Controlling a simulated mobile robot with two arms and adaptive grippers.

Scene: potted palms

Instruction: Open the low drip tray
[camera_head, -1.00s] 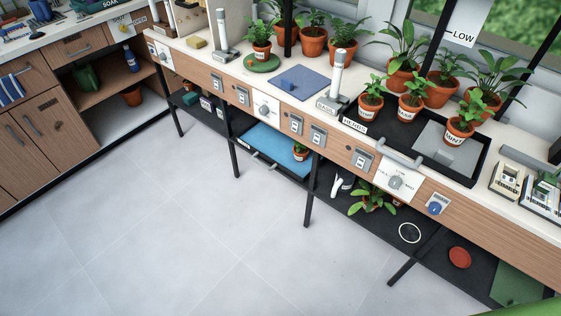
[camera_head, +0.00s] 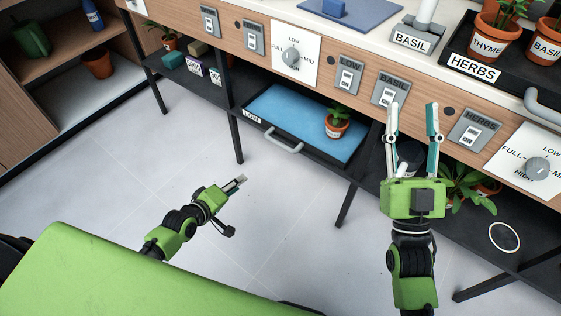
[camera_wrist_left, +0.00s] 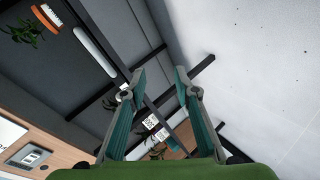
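The low drip tray (camera_head: 318,153) is a black tray with a blue bottom, under the counter between two legs, with a LOW label (camera_head: 252,117) on its front. Its grey bar handle (camera_head: 284,141) faces the floor area; a pale bar that looks like this handle shows in the left wrist view (camera_wrist_left: 95,50). A potted plant (camera_head: 337,124) stands in the tray. My left gripper (camera_head: 239,181) is below and left of the handle, apart from it; the left wrist view shows its fingers (camera_wrist_left: 161,78) open and empty. My right gripper (camera_head: 413,108) is open before the counter front.
The counter front carries switches and a dial (camera_head: 292,56). Table legs (camera_head: 236,135) stand left and right of the tray. Shelves beside it hold small boxes (camera_head: 194,67), plants and a white ring (camera_head: 504,237). The grey floor (camera_head: 290,205) is clear.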

